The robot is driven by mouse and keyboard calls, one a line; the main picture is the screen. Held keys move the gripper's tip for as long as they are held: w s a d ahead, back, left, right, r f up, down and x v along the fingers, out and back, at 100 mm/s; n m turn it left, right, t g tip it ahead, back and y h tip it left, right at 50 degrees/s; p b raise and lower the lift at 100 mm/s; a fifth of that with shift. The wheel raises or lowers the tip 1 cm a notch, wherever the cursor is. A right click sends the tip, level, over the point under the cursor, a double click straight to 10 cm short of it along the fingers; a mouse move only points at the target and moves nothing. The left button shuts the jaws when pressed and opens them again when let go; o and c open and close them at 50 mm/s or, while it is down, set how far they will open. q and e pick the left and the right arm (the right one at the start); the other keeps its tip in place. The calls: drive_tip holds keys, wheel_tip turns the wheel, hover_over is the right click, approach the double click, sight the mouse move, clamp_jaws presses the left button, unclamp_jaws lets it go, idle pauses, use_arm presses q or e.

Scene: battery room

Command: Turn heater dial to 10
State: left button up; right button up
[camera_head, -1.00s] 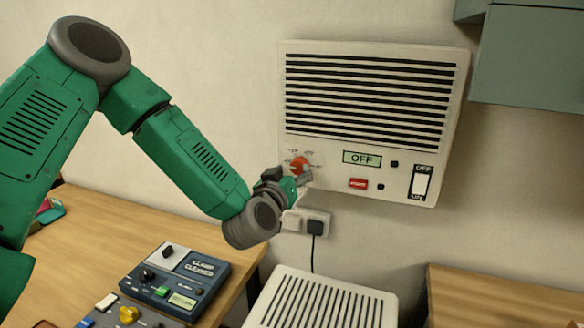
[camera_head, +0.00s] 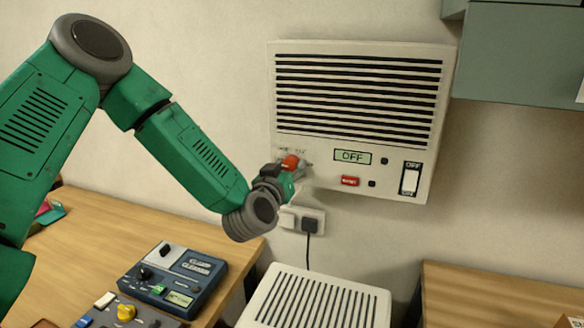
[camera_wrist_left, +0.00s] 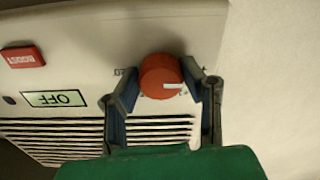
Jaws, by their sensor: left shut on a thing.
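The heater (camera_head: 355,110) is a cream wall unit with black slats. Its red-orange dial (camera_head: 291,162) is at the lower left of its front, partly hidden by my left gripper (camera_head: 286,174). In the left wrist view the dial (camera_wrist_left: 160,77) sits between the two fingers of my left gripper (camera_wrist_left: 162,88), which is shut on it. A white mark shows on the dial; the scale around it is mostly covered. The display (camera_head: 353,157) reads OFF. My right gripper is not in view.
A red button (camera_head: 350,181) and a black-and-white switch (camera_head: 410,179) are right of the dial. A socket with a black plug (camera_head: 310,225) is below. A wooden desk (camera_head: 90,250) with control boxes (camera_head: 172,284) is at left. A grey cabinet (camera_head: 520,55) hangs at upper right.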

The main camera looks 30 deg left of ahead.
use_arm(q)
drive_tip(key=shift+a+m, duration=0.1)
drive_tip(key=shift+m, duration=0.5)
drive_tip(key=shift+m+p, duration=0.45)
drive_tip(key=shift+m, duration=0.35)
drive_tip(key=m, duration=0.2)
drive_tip(key=shift+m, duration=0.4)
drive_tip(key=m, duration=0.2)
drive_tip(key=shift+m, duration=1.9)
drive_tip(key=shift+f, duration=0.1)
drive_tip(key=o, duration=1.1)
drive_tip(key=shift+o, duration=0.2)
